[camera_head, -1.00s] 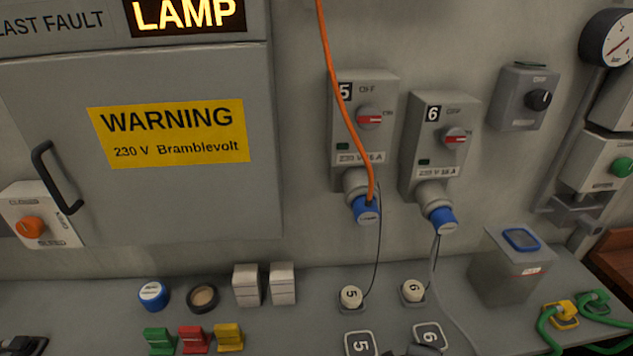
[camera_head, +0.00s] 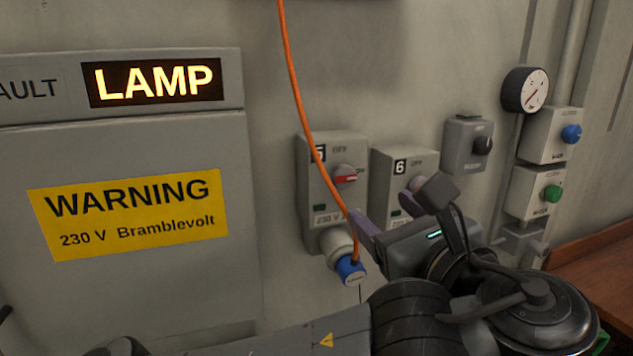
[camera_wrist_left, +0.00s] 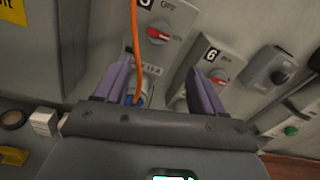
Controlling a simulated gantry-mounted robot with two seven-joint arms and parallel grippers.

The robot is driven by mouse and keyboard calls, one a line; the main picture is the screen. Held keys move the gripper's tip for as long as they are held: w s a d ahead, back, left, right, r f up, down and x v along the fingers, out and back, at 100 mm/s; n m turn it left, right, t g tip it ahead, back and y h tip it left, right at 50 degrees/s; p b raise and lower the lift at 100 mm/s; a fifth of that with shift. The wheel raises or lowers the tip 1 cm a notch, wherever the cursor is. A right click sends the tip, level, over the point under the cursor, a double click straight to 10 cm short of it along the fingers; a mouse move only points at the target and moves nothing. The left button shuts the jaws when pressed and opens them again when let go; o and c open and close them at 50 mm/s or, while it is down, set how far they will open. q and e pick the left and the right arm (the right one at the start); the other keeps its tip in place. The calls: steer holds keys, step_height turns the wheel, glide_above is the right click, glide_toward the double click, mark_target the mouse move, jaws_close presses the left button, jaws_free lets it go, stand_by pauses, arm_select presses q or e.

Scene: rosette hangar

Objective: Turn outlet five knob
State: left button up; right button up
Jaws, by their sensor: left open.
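Outlet five (camera_head: 317,207) is a grey box on the wall with a "5" label at its upper left. Its knob (camera_head: 345,178) is a grey disc with a red bar lying roughly level, below the OFF mark. A blue plug (camera_head: 350,270) sits in its socket. My left gripper (camera_head: 391,207) is open with purple fingers, below and right of the knob, in front of outlet six. In the left wrist view the knob (camera_wrist_left: 158,34) shows beyond and above the gap between the fingers, apart from them. My right gripper is not in view.
An orange cable (camera_head: 297,95) hangs across outlet five's left side to the plug. Outlet six (camera_head: 388,163) stands to its right, its lower part hidden by my gripper. Farther right are a grey switch box (camera_head: 466,145) and a gauge (camera_head: 525,90). The cabinet (camera_head: 120,150) is left.

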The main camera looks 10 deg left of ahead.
mark_target(345, 176)
arm_select(q)
steer(key=p+x, duration=0.1)
steer(key=x, duration=0.2)
steer(key=r+p+x, duration=0.1)
steer(key=p+x, duration=0.1)
steer(key=x, duration=0.1)
steer(key=p+x, duration=0.2)
steer(key=x, duration=0.1)
steer(key=shift+a+r, duration=0.2)
steer(key=shift+a, duration=0.2)
steer(key=shift+w+a, duration=0.25)
steer(key=shift+w, duration=0.45)
steer(key=c, duration=1.1)
